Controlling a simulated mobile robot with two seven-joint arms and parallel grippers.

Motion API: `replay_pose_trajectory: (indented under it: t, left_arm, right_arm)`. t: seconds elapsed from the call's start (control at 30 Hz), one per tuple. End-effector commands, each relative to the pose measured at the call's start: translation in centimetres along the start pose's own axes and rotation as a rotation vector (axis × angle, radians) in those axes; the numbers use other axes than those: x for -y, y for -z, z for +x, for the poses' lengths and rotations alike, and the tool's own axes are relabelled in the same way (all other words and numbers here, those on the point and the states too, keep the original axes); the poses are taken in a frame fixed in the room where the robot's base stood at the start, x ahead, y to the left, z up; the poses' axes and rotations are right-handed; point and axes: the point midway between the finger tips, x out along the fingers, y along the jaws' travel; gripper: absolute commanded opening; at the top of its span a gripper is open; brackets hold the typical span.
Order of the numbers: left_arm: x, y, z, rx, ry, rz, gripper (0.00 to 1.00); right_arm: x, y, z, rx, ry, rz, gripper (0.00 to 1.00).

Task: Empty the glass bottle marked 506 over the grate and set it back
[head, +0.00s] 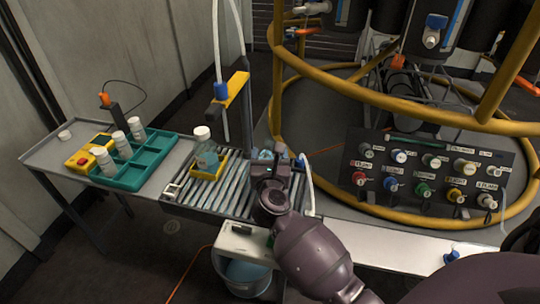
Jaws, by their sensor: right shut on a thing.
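My right gripper (272,160) is over the slatted metal grate (230,200), at its right end. It is shut on a bluish, clear thing (264,155) that looks like glass; the gripper hides most of it, and I cannot tell its tilt or read a mark. A clear bottle (207,155) with a white cap and pale blue contents stands upright in a yellow holder (208,173) on the left part of the grate. Its label is too small to read. My left gripper is not in view.
A teal rack (130,172) with white-capped bottles (104,160) and a yellow box with a red button (82,158) are on the left table. A yellow-and-black post (238,90) rises behind the grate. A bucket (248,278) stands below. A connector panel (425,180) and yellow rails are right.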

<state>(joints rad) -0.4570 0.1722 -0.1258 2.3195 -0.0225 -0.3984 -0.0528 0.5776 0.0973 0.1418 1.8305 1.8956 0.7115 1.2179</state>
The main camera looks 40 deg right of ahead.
Motion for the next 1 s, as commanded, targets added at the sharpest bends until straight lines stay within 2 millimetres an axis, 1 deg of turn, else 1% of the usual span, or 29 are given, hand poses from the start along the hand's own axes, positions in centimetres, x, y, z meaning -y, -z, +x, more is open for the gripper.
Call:
replay_pose_trajectory:
  t: [0.03,0.23,0.47,0.5,0.67,0.7,1.0]
  left_arm:
    - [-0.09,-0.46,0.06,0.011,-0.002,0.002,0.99]
    - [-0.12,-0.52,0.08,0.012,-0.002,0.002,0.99]
    - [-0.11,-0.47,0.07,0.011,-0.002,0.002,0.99]
    - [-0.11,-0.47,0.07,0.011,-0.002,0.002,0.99]
    - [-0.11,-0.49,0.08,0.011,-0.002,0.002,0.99]
    - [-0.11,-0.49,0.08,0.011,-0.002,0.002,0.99]
    - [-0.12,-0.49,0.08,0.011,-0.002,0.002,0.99]
  right_arm:
    - [0.00,0.22,-0.02,-0.001,0.000,-0.001,0.35]
    - [0.01,0.72,-0.04,-0.002,0.001,-0.001,0.35]
    - [-0.01,0.70,-0.03,-0.001,0.000,0.000,0.35]
    - [-0.02,0.70,-0.03,-0.001,0.000,0.000,0.72]
    - [-0.01,0.71,-0.03,-0.001,0.000,-0.001,0.96]
    - [-0.01,0.72,-0.03,-0.001,0.000,-0.001,0.98]
    - [0.01,0.80,-0.04,-0.003,0.000,-0.002,1.00]
